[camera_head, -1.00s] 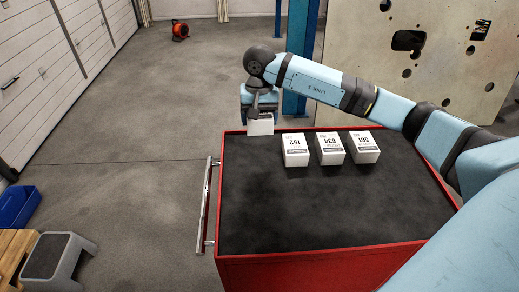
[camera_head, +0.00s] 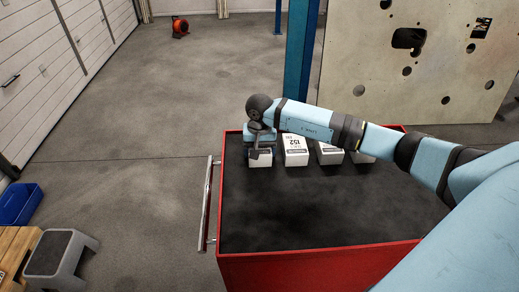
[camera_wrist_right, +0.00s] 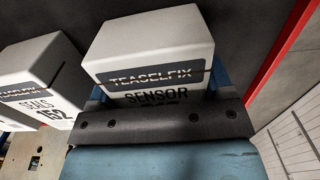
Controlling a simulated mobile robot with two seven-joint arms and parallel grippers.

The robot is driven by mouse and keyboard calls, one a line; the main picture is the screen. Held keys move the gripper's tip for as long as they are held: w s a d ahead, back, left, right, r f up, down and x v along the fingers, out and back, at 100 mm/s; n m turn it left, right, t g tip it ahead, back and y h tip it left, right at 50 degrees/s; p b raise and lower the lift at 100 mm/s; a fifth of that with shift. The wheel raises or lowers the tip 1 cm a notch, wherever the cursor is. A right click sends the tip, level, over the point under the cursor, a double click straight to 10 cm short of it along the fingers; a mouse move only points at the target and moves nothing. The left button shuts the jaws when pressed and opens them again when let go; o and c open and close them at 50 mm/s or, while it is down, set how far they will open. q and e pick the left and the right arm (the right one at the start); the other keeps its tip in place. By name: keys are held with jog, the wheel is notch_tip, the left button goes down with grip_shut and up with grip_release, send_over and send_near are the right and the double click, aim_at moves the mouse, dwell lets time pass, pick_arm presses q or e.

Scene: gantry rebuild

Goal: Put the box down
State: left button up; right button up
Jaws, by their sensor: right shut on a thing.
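A white box (camera_head: 260,160) is held by my right gripper (camera_head: 261,150) at the back left of the red cart's dark top (camera_head: 310,208). In the right wrist view the held box (camera_wrist_right: 155,50) shows a dark label band reading TEASELFIX and SENSOR. The gripper is shut on it, seen at its near face. The box is upright, low over or on the top; I cannot tell if it touches. A white box marked 152 (camera_head: 296,150) stands just right of it, also in the right wrist view (camera_wrist_right: 40,85). My left gripper is not in view.
Two more white boxes (camera_head: 328,153) (camera_head: 362,157) stand in the same row, partly behind my arm. The cart's front and middle are clear. A red rim and a side handle (camera_head: 206,203) edge it. A grey step stool (camera_head: 60,258) and blue bin (camera_head: 18,204) stand at left.

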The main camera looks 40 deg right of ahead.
jog(key=shift+f, duration=0.15)
jog(key=o, duration=1.1)
jog(key=shift+r, duration=0.35)
notch_tip(320, 180, up, 12)
jog(key=shift+f+b, duration=0.15)
jog(key=shift+b, duration=0.95)
